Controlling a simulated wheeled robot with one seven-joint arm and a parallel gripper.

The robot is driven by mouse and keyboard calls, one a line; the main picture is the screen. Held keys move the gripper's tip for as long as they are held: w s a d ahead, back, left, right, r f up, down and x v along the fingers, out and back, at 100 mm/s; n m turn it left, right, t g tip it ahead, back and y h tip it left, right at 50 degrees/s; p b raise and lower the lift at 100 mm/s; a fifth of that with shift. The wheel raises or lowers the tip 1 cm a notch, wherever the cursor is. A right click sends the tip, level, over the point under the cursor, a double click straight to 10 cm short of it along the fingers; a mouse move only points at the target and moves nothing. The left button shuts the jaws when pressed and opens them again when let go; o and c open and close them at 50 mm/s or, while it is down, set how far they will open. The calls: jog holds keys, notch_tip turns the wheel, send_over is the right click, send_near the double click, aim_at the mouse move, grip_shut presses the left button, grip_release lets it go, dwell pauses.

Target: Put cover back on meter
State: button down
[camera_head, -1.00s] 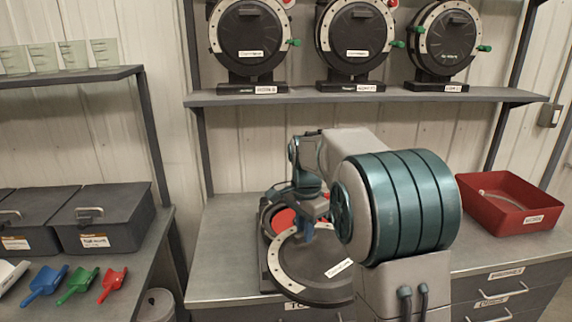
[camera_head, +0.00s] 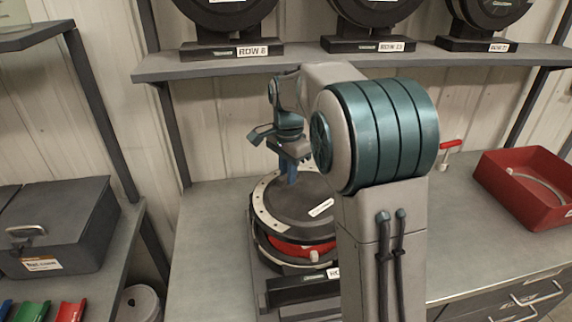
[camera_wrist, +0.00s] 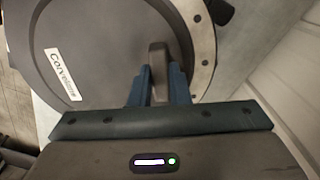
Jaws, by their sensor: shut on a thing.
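The cover is a round black disc (camera_head: 287,208) with a pale, bolt-dotted rim and a white label. It lies roughly flat over the meter (camera_head: 268,254), whose red inside shows in a gap below the cover's front edge. I cannot tell whether the cover touches the meter at the back. My gripper (camera_head: 289,178) is above the cover's far side. In the wrist view, the blue fingers of my gripper (camera_wrist: 159,88) are shut on a grey handle (camera_wrist: 158,60) on the cover (camera_wrist: 100,50). My arm hides the cover's right part in the head view.
A red bin (camera_head: 528,185) stands at the right of the bench (camera_head: 200,270). A red-handled item (camera_head: 450,145) is near the wall. A shelf (camera_head: 350,59) with other meters (camera_head: 225,12) runs above. A dark case (camera_head: 60,230) and scoops (camera_head: 70,311) are on the left bench.

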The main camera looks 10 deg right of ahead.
jog(key=shift+s+f+b, duration=0.15)
jog(key=shift+f+b, duration=0.25)
jog(key=shift+f, duration=0.1)
jog(key=shift+f+b, duration=1.15)
jog(key=shift+f, duration=0.55)
jog(key=shift+f, duration=1.05)
dwell(1.5)
jog(key=c, duration=1.3)
grip_release()
jog(key=shift+c, duration=0.3)
jog(key=shift+r+p, duration=3.75)
jog(key=shift+r, duration=1.05)
